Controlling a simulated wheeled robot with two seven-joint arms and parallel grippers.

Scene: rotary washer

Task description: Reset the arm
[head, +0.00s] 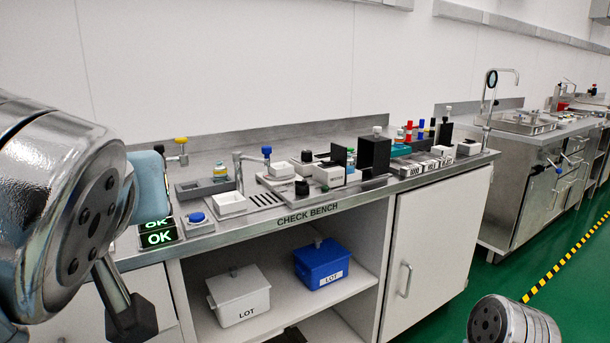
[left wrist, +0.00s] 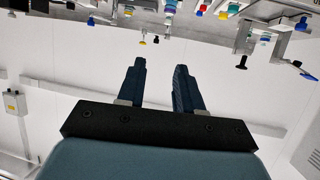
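My left arm fills the left side of the head view, and its gripper fingers cannot be made out there. In the left wrist view my left gripper (left wrist: 160,67) shows two dark fingers held apart with an empty gap between them. They touch nothing, with a pale wall behind. That view is upside down, with the bench items along its top edge. Only a rounded metal link of my right arm shows at the lower right of the head view; the right gripper is out of the picture.
A white LOT box (head: 238,295) and blue LOT box (head: 322,265) sit on the shelf below. A sink counter (head: 520,150) stands right.

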